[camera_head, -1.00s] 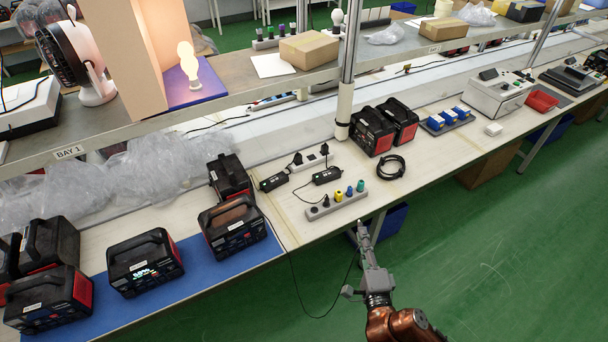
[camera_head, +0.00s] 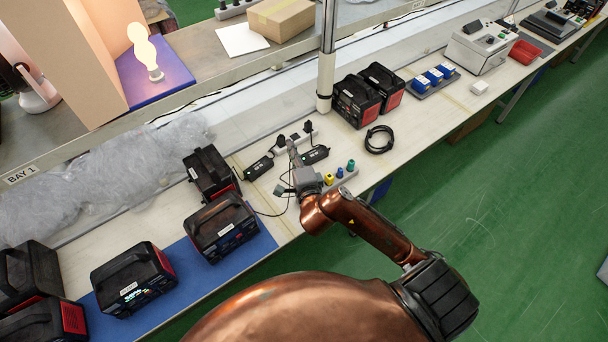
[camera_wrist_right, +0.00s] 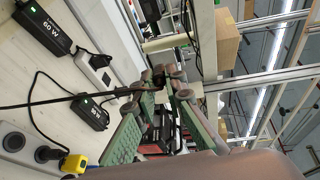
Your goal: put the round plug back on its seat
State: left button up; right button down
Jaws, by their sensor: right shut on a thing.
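My right gripper (camera_head: 292,150) reaches over the bench from the front, beside the grey strip (camera_head: 344,180) of round seats. In the right wrist view its fingers (camera_wrist_right: 170,82) are closed on a small dark plug (camera_wrist_right: 173,83), largely hidden between the fingertips. A thin black cable (camera_wrist_right: 60,101) runs from there to the left. In the right wrist view, the strip shows a grey round seat (camera_wrist_right: 13,142) and a dark round piece (camera_wrist_right: 46,154) beside the yellow plug.
Two black adapters (camera_head: 259,168) (camera_head: 314,155) lie behind the strip, near a white power strip (camera_head: 296,139). A coiled black cable (camera_head: 379,139) lies to the right. A black power station (camera_head: 222,226) stands at left on the blue mat (camera_head: 262,241). A post (camera_head: 326,70) rises behind.

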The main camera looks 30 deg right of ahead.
jog(key=w+d+r+m+g+h+p, duration=0.1)
jog(key=w+d+m+g+h+p, duration=0.2)
jog(key=d+m+g+p, duration=1.25)
jog(key=s+a+f+y, duration=0.2)
jog(key=a+f, duration=0.2)
jog(key=f, duration=0.2)
jog(key=s+a+f+n+y+p, duration=0.1)
jog(key=s+a+f+y, duration=0.1)
jog(key=f, duration=0.4)
jog(key=s+a+f+y, duration=0.3)
jog(key=a+f, duration=0.3)
jog(key=a, duration=0.1)
jog(key=shift+s+a+f+n+p, duration=0.1)
jog(key=shift+s+n+p, duration=0.15)
jog(key=shift+p, duration=0.1)
jog(key=shift+f, duration=0.5)
